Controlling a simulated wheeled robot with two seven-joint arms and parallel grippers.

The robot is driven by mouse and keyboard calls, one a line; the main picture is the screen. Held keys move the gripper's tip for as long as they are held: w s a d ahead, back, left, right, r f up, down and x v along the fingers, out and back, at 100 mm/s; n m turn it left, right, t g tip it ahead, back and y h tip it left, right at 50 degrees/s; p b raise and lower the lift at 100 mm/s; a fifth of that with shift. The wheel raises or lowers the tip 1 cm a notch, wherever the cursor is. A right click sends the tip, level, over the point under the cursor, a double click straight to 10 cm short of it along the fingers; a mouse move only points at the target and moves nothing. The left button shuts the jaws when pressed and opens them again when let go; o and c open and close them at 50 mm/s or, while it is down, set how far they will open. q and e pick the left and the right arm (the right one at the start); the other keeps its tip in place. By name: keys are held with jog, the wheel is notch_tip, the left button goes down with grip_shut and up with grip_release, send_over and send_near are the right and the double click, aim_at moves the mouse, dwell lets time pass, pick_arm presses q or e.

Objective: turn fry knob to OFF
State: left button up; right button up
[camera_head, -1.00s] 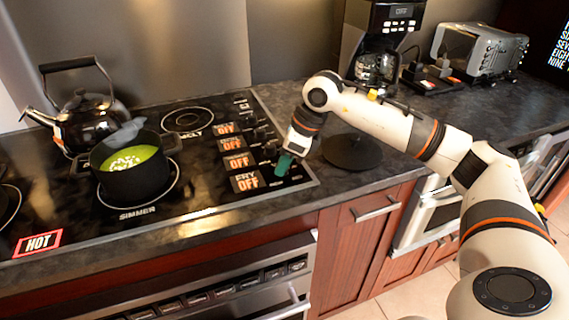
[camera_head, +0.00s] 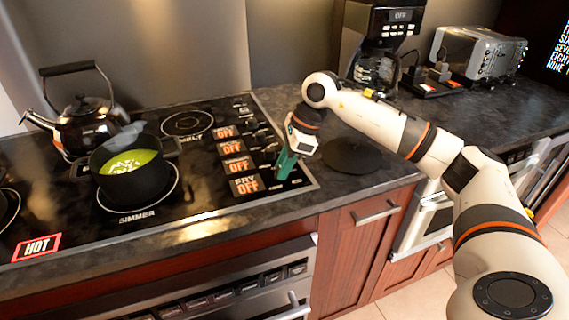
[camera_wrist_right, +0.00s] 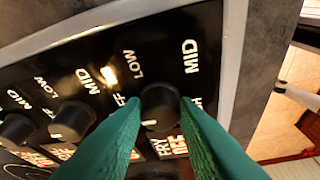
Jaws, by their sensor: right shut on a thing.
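The fry knob (camera_wrist_right: 160,97) is a dark round knob at the stove's right front corner, with MID and LOW printed around it. The fry label (camera_head: 246,186) reads FRY OFF in the head view. My right gripper (camera_head: 284,172) has green fingers pointing down at the knob. In the wrist view its two fingertips (camera_wrist_right: 160,106) are shut on the sides of the knob. My left gripper is not in view.
More knobs, one of them the neighbouring knob (camera_wrist_right: 72,120), line up beside it. A black pot (camera_head: 134,172) of green soup and a kettle (camera_head: 92,122) stand on the cooktop at left. A red HOT sign (camera_head: 37,247) shows at front left. A round black plate (camera_head: 352,157) lies right of the gripper.

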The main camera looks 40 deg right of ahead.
jog(key=shift+r, duration=0.1)
jog(key=o, duration=1)
jog(key=v, duration=1.2)
